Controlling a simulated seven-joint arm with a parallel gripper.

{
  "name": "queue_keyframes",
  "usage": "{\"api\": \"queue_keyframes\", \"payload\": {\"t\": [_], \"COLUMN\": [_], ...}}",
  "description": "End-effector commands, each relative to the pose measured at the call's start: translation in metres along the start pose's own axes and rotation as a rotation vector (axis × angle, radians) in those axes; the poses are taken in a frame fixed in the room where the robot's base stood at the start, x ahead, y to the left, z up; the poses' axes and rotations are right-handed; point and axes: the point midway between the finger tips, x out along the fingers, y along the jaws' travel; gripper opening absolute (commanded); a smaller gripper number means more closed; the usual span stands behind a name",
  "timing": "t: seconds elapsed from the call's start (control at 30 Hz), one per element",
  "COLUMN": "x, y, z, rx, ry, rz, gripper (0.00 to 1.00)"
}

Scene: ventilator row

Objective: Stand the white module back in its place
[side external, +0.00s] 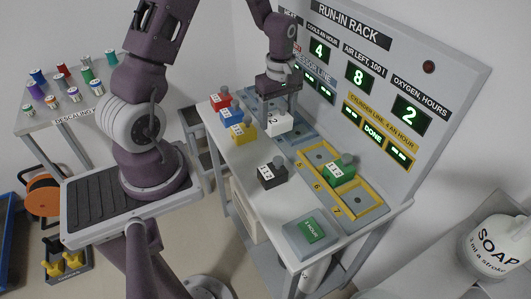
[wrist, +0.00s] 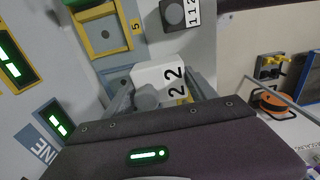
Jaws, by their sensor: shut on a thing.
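The white module (side external: 279,123), a block with a round grey knob and black digits, is between the fingers of my gripper (side external: 277,108). It also shows in the wrist view (wrist: 158,72), with a finger on each side of it. My gripper is shut on it, close over the bench beside the blue-grey bays (side external: 297,128) along the rack. I cannot tell whether its underside touches the bench. The floors of the bays near my gripper are partly hidden by the gripper and module.
A black module (side external: 271,174) stands on the open bench. Red (side external: 221,98), blue (side external: 231,116) and yellow (side external: 243,133) modules stand at the left edge. A green module (side external: 340,172) sits in the yellow-framed row (side external: 304,163). A green button pad (side external: 312,230) is at the front. The rack panel (side external: 437,80) rises behind.

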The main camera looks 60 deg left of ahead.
Motion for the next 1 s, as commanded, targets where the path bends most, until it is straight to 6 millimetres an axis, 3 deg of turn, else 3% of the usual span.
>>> {"api": "queue_keyframes", "payload": {"t": [0.1, 0.23, 0.63, 0.73, 1.0], "x": [0.0, 0.01, 0.092, 0.101, 0.102], "y": [-0.039, -0.057, -0.057, -0.057, -0.056], "z": [-0.013, -0.014, -0.013, -0.013, -0.013], "rx": [0.002, 0.016, 0.02, 0.017, 0.016], "ry": [-0.007, -0.012, -0.014, -0.012, -0.011], "rz": [0.005, 0.007, 0.007, 0.01, 0.011], "gripper": [0.07, 0.07, 0.07, 0.07, 0.07]}}
